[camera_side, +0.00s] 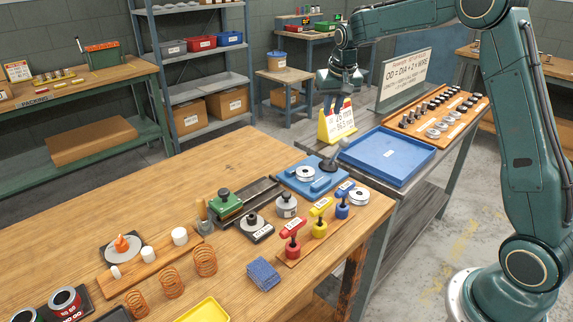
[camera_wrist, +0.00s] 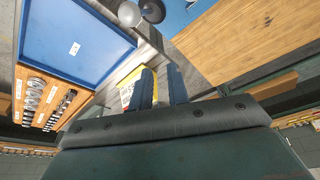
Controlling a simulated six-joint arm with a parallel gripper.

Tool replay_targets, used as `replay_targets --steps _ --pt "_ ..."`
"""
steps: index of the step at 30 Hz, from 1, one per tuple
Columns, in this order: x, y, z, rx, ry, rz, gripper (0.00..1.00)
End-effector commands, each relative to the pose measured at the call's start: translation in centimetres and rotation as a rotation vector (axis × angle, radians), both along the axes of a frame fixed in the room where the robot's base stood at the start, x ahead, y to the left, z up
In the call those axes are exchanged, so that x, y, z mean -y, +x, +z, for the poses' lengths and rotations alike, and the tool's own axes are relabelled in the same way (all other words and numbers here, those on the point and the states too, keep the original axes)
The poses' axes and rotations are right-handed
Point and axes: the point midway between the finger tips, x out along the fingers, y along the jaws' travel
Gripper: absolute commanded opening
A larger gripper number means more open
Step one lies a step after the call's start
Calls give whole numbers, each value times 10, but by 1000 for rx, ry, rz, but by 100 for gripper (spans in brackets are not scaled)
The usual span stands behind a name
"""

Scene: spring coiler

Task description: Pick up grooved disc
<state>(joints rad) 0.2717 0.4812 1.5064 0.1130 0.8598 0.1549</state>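A silver disc (camera_side: 305,174) lies on a blue fixture plate (camera_side: 318,186) at the bench's far right corner. I cannot tell which disc is grooved. Several round metal parts (camera_side: 442,126) also sit on a wooden board (camera_side: 409,117) on the side table.
An empty blue tray (camera_side: 384,163) lies on the side table; it also shows in the wrist view (camera_wrist: 75,30). The yellow sign (camera_side: 337,122) stands below my gripper. Red, yellow and blue clamps (camera_side: 319,226) crowd the bench's right side.

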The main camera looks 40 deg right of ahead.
Motion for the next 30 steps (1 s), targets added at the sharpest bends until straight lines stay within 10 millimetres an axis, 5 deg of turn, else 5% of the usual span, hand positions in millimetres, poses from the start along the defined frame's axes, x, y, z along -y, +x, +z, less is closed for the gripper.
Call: replay_targets --steps 1,6,20,30 --pt "0 0 0 0 0 0 28" --pt "0 0 0 0 0 0 58" --pt "-1 -2 -4 -6 -1 76 58" --pt "-20 -19 -27 -1 3 559 58"
